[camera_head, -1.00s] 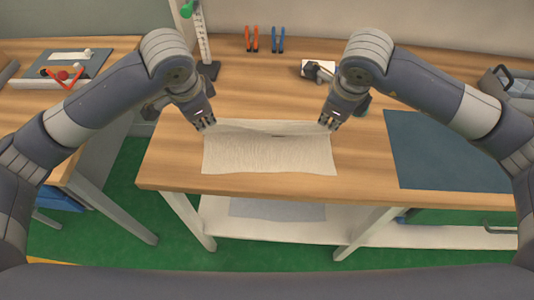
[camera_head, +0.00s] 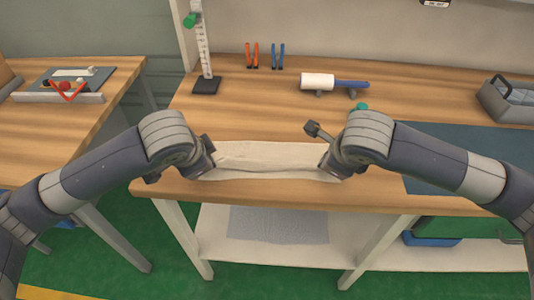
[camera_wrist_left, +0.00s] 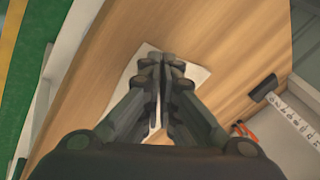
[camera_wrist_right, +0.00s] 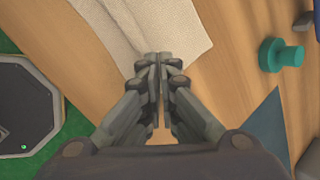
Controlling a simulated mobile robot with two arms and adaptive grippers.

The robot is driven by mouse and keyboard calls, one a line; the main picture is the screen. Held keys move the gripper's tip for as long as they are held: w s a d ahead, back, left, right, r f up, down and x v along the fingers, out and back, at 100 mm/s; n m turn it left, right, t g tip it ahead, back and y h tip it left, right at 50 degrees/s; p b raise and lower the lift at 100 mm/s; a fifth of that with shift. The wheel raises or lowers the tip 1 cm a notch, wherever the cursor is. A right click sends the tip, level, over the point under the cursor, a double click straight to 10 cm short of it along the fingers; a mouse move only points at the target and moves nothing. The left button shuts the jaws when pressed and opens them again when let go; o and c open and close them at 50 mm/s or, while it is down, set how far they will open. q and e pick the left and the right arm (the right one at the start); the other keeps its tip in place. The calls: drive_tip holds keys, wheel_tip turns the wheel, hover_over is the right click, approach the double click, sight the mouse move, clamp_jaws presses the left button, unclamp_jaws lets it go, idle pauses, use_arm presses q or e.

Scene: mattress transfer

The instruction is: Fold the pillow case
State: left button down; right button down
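The pillow case (camera_head: 270,157) is a cream cloth lying as a narrow folded strip near the front edge of the wooden table (camera_head: 255,190). It also shows in the left wrist view (camera_wrist_left: 200,74) and the right wrist view (camera_wrist_right: 165,28). My left gripper (camera_wrist_left: 164,58) is at its left end, fingers together on the cloth. My right gripper (camera_wrist_right: 160,58) is at its right end, fingers together at the cloth's edge. The pinched cloth itself is mostly hidden by the fingers. In the head view my wrists cover both fingertips.
A dark blue mat (camera_head: 450,155) lies to the right, with a grey basket (camera_head: 508,98) behind it. A white roll on a blue-handled tool (camera_head: 318,82), orange pliers (camera_head: 252,56), blue pliers (camera_head: 278,56) and a ruler stand (camera_head: 207,84) are at the back. Bare wood lies behind the cloth.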

use_arm(q)
drive_tip(key=c, duration=1.5)
unclamp_jaws()
use_arm(e)
drive_tip(key=c, duration=1.5)
unclamp_jaws()
